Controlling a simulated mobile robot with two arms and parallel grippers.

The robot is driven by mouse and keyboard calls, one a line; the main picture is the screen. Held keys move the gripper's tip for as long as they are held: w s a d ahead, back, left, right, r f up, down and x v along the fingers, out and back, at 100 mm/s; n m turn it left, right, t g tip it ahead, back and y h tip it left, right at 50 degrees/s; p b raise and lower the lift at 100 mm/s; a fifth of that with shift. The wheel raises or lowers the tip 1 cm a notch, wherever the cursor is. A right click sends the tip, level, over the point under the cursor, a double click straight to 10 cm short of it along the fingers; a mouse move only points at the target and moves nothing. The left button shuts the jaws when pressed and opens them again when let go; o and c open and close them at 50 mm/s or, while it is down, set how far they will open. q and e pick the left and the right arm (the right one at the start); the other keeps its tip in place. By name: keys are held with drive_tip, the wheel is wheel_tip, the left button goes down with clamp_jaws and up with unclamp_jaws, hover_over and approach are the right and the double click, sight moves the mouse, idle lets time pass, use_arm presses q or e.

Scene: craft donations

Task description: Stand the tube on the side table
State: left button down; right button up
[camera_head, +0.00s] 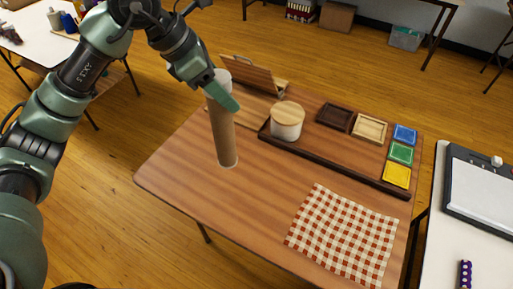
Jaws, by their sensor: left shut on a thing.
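The tube (221,134) is a tall brown cardboard cylinder with pale ends. It is upright over the left part of the brown wooden table (178,168). I cannot tell whether its bottom end touches the tabletop. My left gripper (222,92) is shut on the tube near its top, with a green finger across it. The gripper hides part of the tube's upper end. My right gripper is not in view.
A checked cloth (343,233) lies at the table's front right. A wooden stand (252,75) is behind the tube. A white table (440,240) is at right.

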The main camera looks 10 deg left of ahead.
sight(231, 150)
use_arm(q)
wheel_tip(231, 150, down, 15)
drive_tip(key=p, duration=0.3)
drive_tip(key=shift+r, duration=0.15)
drive_tip(key=shift+f+p, duration=0.85)
drive_tip(key=shift+f, duration=1.65)
drive_tip(key=c, duration=0.5)
unclamp_jaws()
drive_tip(key=b+v, duration=0.3)
drive_tip(key=v, duration=0.9)
